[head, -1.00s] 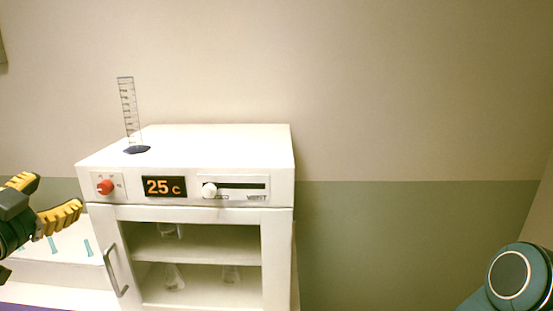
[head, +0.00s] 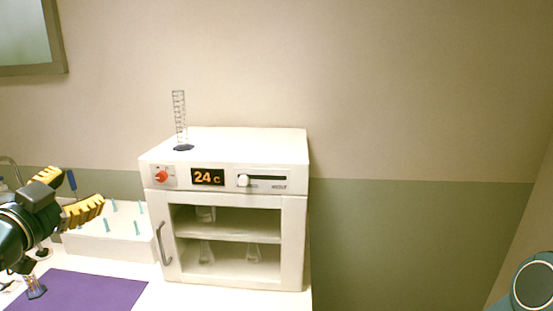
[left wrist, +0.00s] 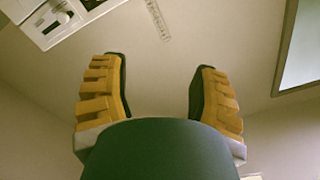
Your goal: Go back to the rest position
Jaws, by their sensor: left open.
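My left gripper (head: 78,196) is at the left edge of the head view, its yellow-padded fingers apart and empty, left of the white oven-like cabinet (head: 225,143). The left wrist view also shows the open left gripper (left wrist: 158,85) with nothing between the fingers. A teal part of my right arm shows at the lower right of the head view; the right gripper is out of frame.
A graduated cylinder (head: 179,115) stands on the cabinet, whose display reads 24 c. Glass flasks (head: 206,253) sit inside. A white rack (head: 95,243) with teal pegs and a purple mat (head: 85,290) lie to the left. The right side shows bare wall.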

